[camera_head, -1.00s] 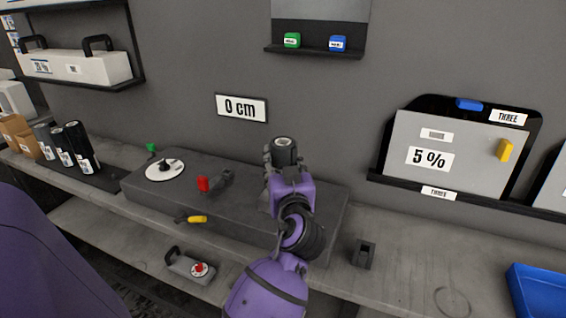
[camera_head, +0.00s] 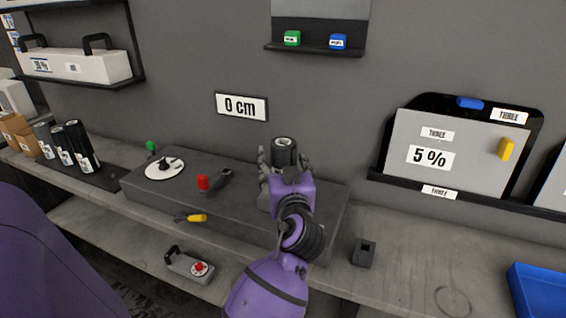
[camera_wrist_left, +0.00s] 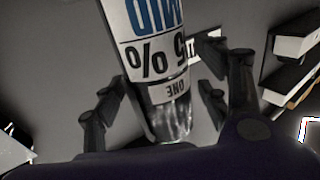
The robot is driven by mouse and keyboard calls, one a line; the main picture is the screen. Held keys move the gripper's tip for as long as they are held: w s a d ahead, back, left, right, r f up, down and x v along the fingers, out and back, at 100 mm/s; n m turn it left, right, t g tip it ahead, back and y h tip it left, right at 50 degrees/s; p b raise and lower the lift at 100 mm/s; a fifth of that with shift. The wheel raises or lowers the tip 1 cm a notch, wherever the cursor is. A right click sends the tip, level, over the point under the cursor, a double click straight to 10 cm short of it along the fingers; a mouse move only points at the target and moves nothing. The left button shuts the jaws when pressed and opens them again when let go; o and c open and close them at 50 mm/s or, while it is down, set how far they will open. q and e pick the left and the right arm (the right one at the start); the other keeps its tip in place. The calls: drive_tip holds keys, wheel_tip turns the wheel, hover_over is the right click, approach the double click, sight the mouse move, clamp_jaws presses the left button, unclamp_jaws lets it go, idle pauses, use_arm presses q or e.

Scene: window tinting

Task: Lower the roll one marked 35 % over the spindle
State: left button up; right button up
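A black roll (camera_head: 285,146) stands upright at the right part of the grey bench unit (camera_head: 240,212), with its top opening showing. In the left wrist view the roll (camera_wrist_left: 155,62) carries a white label with upside-down print, a partly cut-off "5 %" and "ONE". My left gripper (camera_head: 283,161) is around the roll, its fingers spread on both sides. The left wrist view shows gaps between fingers and roll. No spindle shows under the roll; the gripper and roll hide that spot. My right gripper is not in view.
A white dial (camera_head: 165,167), a red knob (camera_head: 203,182) and a yellow handle (camera_head: 196,218) are on the unit left of my arm. Several dark rolls (camera_head: 75,148) stand at the left. A small black holder (camera_head: 364,252) and a blue tray (camera_head: 538,290) lie right.

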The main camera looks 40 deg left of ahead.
use_arm(q)
drive_tip(key=shift+s+d+f, duration=0.1)
drive_tip(key=shift+s+d, duration=0.05)
drive_tip(key=v, duration=1.1)
drive_tip(key=shift+s+d, duration=0.2)
drive_tip(key=shift+d, duration=0.05)
